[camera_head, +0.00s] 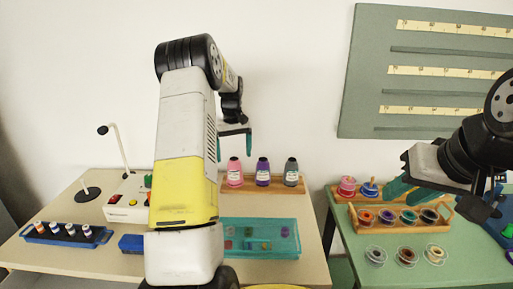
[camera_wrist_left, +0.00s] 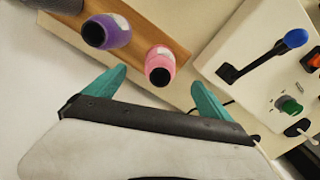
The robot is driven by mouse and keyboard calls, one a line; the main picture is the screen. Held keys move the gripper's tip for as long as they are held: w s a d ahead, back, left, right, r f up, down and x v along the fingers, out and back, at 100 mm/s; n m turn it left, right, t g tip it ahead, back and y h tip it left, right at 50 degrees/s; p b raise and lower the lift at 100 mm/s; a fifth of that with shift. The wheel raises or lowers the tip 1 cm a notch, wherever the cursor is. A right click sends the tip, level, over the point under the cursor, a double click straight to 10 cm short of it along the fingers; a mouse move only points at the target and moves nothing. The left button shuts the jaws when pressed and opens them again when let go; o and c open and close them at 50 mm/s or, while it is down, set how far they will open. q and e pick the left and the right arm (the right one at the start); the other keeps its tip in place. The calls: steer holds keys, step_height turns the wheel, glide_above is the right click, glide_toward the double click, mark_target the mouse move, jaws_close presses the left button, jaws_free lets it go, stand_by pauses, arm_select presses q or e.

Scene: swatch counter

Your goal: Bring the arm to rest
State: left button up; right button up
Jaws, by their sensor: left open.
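My left gripper (camera_head: 234,152) hangs above the back of the left table, near the row of bottles. In the left wrist view the left gripper (camera_wrist_left: 158,85) shows two teal fingers well apart with nothing between them. A pink bottle (camera_wrist_left: 160,66) and a purple bottle (camera_wrist_left: 106,32) lie beyond the fingers, apart from them.
The left table holds a wooden stand (camera_head: 262,184) with bottles, a teal tray (camera_head: 262,223), a blue vial rack (camera_head: 64,238) and a white device (camera_head: 128,200). A green board (camera_head: 360,75) hangs behind.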

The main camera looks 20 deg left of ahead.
arm_select(q)
steer(key=s+d+r+m+t, duration=0.2)
steer(key=s+d+r, duration=0.4)
steer(key=s+r, duration=0.2)
steer(key=s+d+r+m+t, duration=0.1)
steer(key=s+d+r+m, duration=0.1)
steer(key=s+d+r, duration=0.5)
steer(key=s+d+r+m+t+h, duration=0.1)
steer(key=s+d+m+t+h, duration=0.1)
steer(key=s, duration=1.7)
steer(key=d+m+t, duration=0.1)
steer(key=d+m, duration=0.1)
steer(key=d, duration=0.1)
